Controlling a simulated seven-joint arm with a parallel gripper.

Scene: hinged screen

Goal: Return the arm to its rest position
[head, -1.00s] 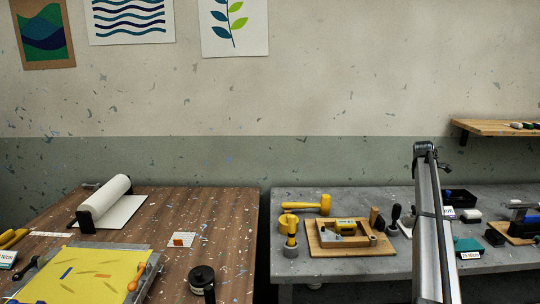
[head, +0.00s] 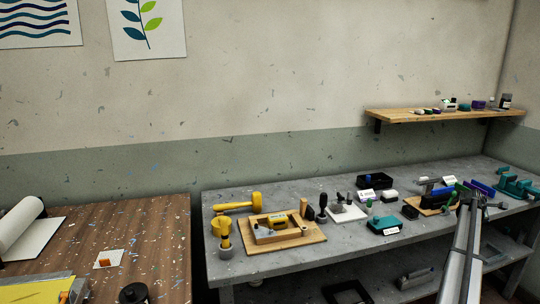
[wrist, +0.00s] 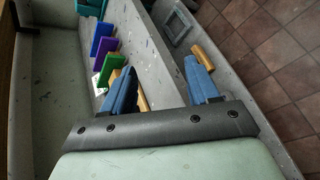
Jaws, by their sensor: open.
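My arm (head: 464,250) rises from the lower right edge in the head view, in front of the grey bench. The jaws are too small to make out there. In the wrist view my gripper (wrist: 160,72) is open, its two blue fingers apart with nothing between them. It is above the bench's front edge, with the floor and lower shelf showing below.
The grey bench (head: 340,247) holds a yellow mallet (head: 240,203), a wooden board (head: 306,239), a black tray (head: 373,182) and several tools. A wall shelf (head: 420,115) hangs behind. A brown table (head: 150,240) stands at left. Tiled floor (wrist: 275,60) is clear.

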